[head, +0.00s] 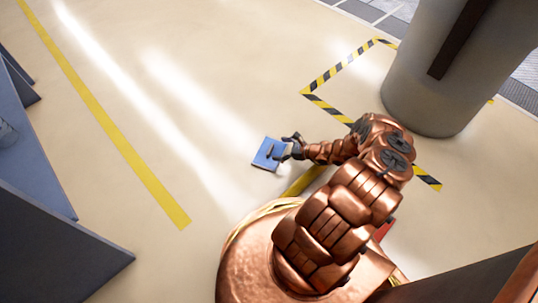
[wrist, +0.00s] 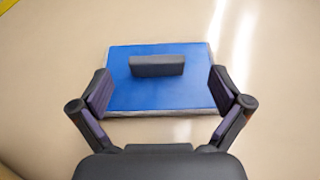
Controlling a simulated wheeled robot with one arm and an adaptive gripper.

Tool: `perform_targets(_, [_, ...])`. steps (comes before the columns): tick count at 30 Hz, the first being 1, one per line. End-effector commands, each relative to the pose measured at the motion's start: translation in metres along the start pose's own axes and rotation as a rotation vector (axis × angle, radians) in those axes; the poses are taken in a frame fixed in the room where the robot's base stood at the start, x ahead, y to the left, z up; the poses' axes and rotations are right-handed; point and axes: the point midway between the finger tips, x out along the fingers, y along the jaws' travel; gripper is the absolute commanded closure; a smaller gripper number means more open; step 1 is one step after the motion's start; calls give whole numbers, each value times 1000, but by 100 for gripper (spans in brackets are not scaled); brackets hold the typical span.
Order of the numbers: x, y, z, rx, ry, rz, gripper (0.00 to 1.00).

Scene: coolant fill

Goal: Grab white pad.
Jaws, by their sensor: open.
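A flat blue pad (head: 265,160) with a dark bar-shaped handle on top lies on the pale floor in the head view. In the wrist view the blue pad (wrist: 160,95) fills the middle, with a thin greyish-white near edge. Its dark handle (wrist: 157,66) stands near the far side. No all-white pad shows. My gripper (head: 288,146) is at the pad's right side in the head view. In the wrist view my gripper (wrist: 161,88) is open, its fingers spread over the pad's left and right edges, with the handle beyond and between them. I cannot tell whether the fingers touch the pad.
A thick grey column (head: 440,80) stands at the upper right, with black-and-yellow striped tape (head: 340,70) on the floor around it. Blue-grey panels (head: 50,245) are at the lower left. A yellow floor line (head: 110,130) runs between. The floor left of the pad is clear.

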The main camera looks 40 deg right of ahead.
Motion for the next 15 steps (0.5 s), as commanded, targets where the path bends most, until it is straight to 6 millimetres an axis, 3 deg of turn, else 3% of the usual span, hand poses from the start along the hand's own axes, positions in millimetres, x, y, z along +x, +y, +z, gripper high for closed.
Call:
perform_targets(9, [37,5,-4,-3,-4,6,0])
perform_targets(15, [48,5,-2,-1,-2,4,0])
